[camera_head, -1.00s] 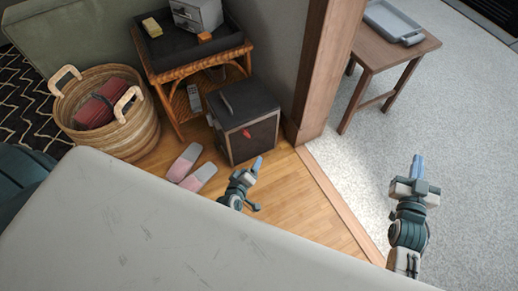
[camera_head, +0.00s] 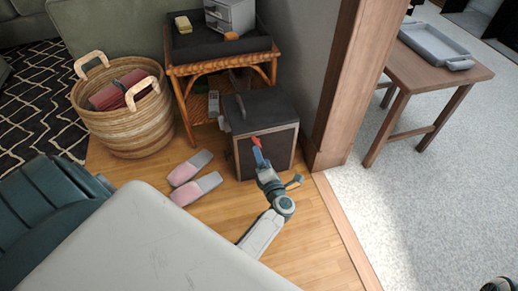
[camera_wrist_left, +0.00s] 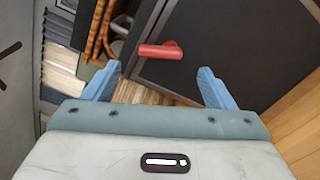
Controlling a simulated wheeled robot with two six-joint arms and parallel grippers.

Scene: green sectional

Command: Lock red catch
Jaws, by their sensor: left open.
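The red catch (camera_head: 256,141) is on the front of a dark box-like cabinet (camera_head: 270,151) that stands on the wood floor. In the left wrist view the red catch (camera_wrist_left: 160,50) lies roughly sideways on the dark front, just beyond and between the fingertips. My left gripper (camera_head: 259,158) is close in front of the cabinet, just below the catch. In the left wrist view its blue fingers (camera_wrist_left: 160,85) are spread apart with nothing between them. My right gripper is out of the head view; only a bit of what looks like my right arm shows at the bottom right corner.
A rattan side table (camera_head: 221,57) with a black tray stands behind the cabinet. A wicker basket (camera_head: 128,122) and pink slippers (camera_head: 196,188) are to the left. A wooden post (camera_head: 346,90) rises at the right.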

